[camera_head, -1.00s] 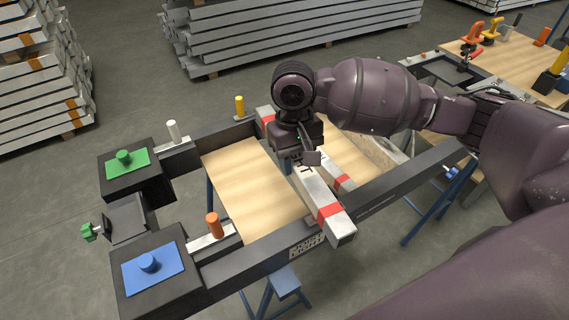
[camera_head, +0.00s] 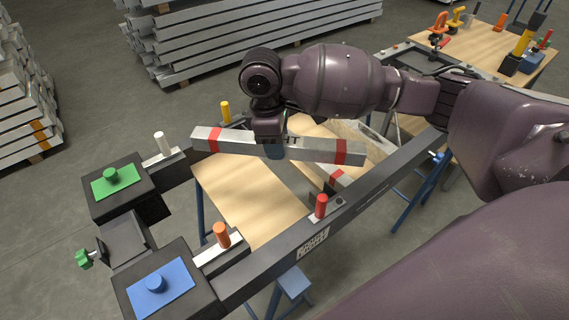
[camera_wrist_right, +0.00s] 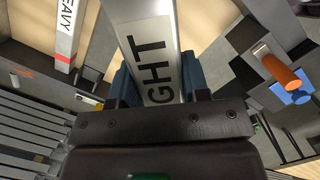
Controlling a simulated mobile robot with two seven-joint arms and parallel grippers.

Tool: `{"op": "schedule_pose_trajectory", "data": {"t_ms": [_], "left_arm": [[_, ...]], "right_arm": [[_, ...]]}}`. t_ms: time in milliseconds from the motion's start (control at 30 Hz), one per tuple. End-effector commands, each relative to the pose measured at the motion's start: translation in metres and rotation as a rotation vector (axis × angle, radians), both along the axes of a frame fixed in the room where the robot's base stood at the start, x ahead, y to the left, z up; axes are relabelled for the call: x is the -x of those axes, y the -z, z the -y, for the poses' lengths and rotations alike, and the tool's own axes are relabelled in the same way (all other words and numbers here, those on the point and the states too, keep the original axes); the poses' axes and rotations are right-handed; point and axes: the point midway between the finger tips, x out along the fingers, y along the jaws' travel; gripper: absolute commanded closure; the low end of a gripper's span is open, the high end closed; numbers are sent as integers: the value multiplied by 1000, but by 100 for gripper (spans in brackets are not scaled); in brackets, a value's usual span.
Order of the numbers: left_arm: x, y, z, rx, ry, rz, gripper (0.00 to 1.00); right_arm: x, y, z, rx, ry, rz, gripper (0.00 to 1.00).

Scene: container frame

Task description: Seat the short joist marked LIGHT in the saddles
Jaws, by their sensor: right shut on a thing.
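The short grey joist with red end bands, marked LIGHT (camera_head: 225,141), is held level above the black frame, spanning left to right in the head view. In the right wrist view the joist (camera_wrist_right: 146,35) runs away from the jaws, with "GHT" readable. My right gripper (camera_head: 273,150) is shut around its middle. Pale saddle plates with pegs sit on the frame rails: by the white peg (camera_head: 161,143), yellow peg (camera_head: 226,112), orange peg (camera_head: 221,235) and red peg (camera_head: 321,206). A second joist, marked HEAVY (camera_wrist_right: 68,30), lies below, partly hidden. My left gripper is not in view.
A tool bench (camera_head: 485,62) is at back right, with stacked beams (camera_head: 250,35) behind.

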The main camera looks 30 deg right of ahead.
Motion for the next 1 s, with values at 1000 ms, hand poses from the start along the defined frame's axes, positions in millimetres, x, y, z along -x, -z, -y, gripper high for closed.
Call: {"op": "schedule_pose_trajectory", "data": {"t_ms": [1000], "left_arm": [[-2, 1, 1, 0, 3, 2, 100]], "right_arm": [[-61, -17, 42, 1, -1419, 4, 100]]}}
